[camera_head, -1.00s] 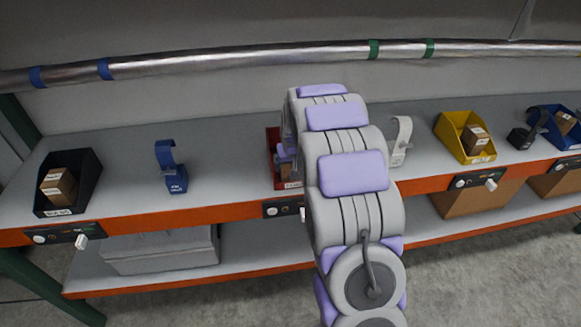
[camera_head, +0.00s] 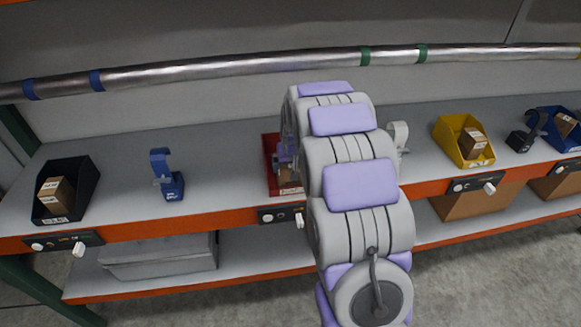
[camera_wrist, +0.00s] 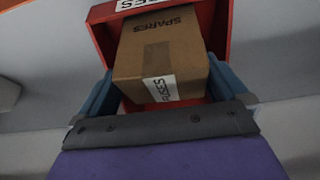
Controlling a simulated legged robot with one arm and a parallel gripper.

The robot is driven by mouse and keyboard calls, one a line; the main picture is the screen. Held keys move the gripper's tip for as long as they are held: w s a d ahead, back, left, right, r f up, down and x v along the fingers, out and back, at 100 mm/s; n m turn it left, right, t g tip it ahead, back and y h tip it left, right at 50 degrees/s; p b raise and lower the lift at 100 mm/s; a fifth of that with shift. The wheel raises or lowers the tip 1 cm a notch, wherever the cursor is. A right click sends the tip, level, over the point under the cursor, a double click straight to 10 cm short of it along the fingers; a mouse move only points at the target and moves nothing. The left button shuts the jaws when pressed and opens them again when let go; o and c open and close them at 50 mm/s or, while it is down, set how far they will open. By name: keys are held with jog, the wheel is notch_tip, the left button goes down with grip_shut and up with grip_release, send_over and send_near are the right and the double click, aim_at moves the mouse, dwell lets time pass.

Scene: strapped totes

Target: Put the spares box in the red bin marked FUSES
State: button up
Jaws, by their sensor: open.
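The spares box (camera_wrist: 163,50) is a brown cardboard box with SPARES printed on it and a white label that appears to read FUSES. In the wrist view it sits between the walls of the red bin (camera_wrist: 222,25). My gripper (camera_wrist: 160,70) is open, with one blue finger on each side of the box; I cannot tell whether they touch it. In the head view the red bin (camera_head: 269,160) stands on the shelf, partly hidden behind my arm. A piece of the box (camera_head: 290,177) shows in it below my gripper (camera_head: 285,157).
A black bin (camera_head: 86,185), a yellow bin (camera_head: 446,130) and a blue bin (camera_head: 572,138) hold boxes on the same shelf (camera_head: 220,155). A blue stand (camera_head: 172,185) and a pale stand (camera_head: 399,137) flank the red bin. A metal pipe (camera_head: 250,64) runs behind, above the shelf.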

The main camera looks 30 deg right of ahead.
jog(key=a+p+v, duration=0.1)
jog(key=p+v, duration=0.1)
jog(key=v, duration=0.6)
jog(key=s+a+r+n+g, duration=0.1)
jog(key=s+a+r, duration=0.1)
jog(key=s+a, duration=0.3)
jog(key=s+a+r+g, duration=0.1)
jog(key=s+a+r, duration=0.15)
jog(key=s, duration=0.45)
jog(key=s+a+n+g, duration=0.1)
jog(key=s+a, duration=0.3)
jog(key=s, duration=1)
jog(key=s+a+n+g+y, duration=0.1)
jog(key=s+a+g, duration=0.2)
jog(key=s, duration=1.2)
jog(key=shift+a, duration=1.05)
jog(key=shift+a+r, duration=0.1)
jog(key=shift+r, duration=0.05)
